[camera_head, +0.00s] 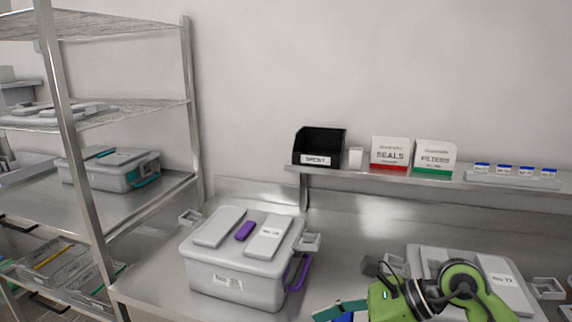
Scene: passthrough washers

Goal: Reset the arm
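One green and dark arm of mine (440,295) comes in at the bottom right, in front of a grey lidded box (425,255) on the steel counter. I take it to be my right arm. A small dark part (373,267) sticks out at its left side. My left arm and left gripper are not in the picture.
A grey box with purple handle (235,285) stands on the counter (340,240). A wall shelf (460,178) holds a black bin (318,147), SEALS (390,152) and FILTERS (434,157) boxes and small blue-capped containers. A wire rack (188,110) stands left. A teal strip (340,309) shows at the bottom edge.

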